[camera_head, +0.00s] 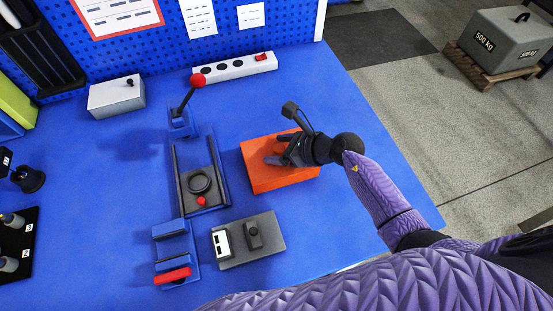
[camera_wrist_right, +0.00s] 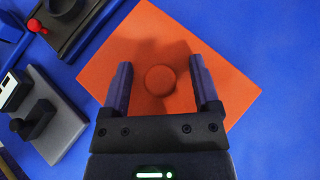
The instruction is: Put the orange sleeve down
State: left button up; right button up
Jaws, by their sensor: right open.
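The orange sleeve (camera_head: 264,182) is a flat, square-sided orange block with a round orange knob on top, and it rests on the blue table. In the right wrist view the orange sleeve (camera_wrist_right: 137,42) lies turned at an angle beneath the jaws. My right gripper (camera_head: 286,151) is over the block, with its fingers open. In the wrist view the two fingers stand on either side of the knob (camera_wrist_right: 160,80), with a visible gap on each side. My left gripper is not in view.
A grey plate with a dark knob (camera_head: 270,248) lies in front of the sleeve. Left of it is a blue-railed fixture (camera_head: 222,180) with a black disc and a red-knobbed lever (camera_head: 197,80). A power strip (camera_head: 235,66) lies behind. Blue table is clear to the right.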

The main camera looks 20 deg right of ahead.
grip_shut()
dwell(0.3)
